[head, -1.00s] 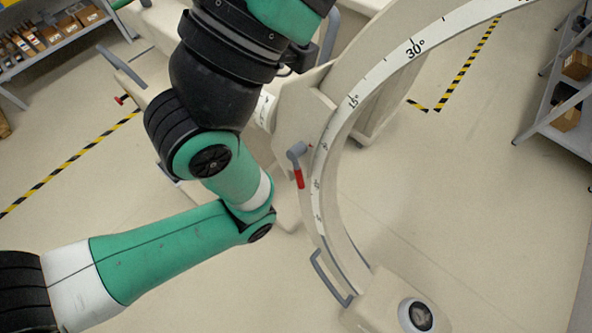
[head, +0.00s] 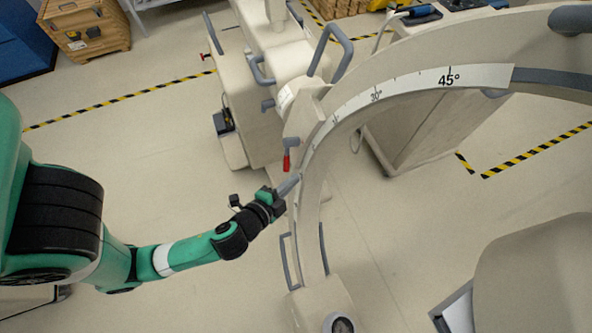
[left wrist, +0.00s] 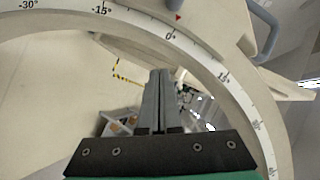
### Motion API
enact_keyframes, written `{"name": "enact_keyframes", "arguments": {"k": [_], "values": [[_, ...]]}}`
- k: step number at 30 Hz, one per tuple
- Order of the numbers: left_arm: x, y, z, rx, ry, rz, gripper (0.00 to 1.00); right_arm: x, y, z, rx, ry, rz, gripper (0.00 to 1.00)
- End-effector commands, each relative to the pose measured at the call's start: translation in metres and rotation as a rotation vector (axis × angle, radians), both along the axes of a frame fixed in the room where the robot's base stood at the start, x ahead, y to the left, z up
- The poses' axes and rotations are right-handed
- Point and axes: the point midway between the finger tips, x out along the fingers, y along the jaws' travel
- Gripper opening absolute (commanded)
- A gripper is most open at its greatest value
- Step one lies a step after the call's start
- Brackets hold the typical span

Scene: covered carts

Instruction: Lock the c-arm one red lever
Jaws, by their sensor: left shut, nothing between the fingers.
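The c-arm (head: 312,190) is a large cream arc with a white degree scale. Its red lever (head: 286,162) hangs downward from a grey pivot on the arc's holder, left of the arc. My left gripper (head: 290,184) comes in from the left, just below the red lever in the head view. Its fingers are shut and empty. In the left wrist view the closed grey fingers (left wrist: 160,73) point toward the inside of the arc's scale. The red lever cannot be made out there; a small red pointer mark sits by the 0° line. My right gripper is not in view.
The c-arm's cream cart body (head: 245,120) with grey handles stands behind the lever. A wooden crate (head: 90,30) is at the upper left. Yellow-black floor tape (head: 120,103) runs across open floor. A pale rounded surface (head: 535,275) is at the lower right.

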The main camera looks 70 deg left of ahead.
Motion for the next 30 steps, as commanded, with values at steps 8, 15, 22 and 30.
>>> {"name": "enact_keyframes", "arguments": {"k": [8, 15, 22, 30], "values": [[-0.067, 0.004, -0.018, 0.022, 0.182, -0.020, 0.00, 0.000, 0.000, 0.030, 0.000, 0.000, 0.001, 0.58], [-0.065, 0.003, -0.020, 0.020, 0.177, -0.020, 0.00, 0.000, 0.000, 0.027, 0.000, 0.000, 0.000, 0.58], [-0.059, 0.007, -0.024, 0.018, 0.177, -0.016, 0.00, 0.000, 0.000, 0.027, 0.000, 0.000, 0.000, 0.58], [-0.024, 0.032, -0.049, 0.019, 0.173, -0.012, 0.00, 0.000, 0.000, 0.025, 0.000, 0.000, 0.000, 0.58]]}}
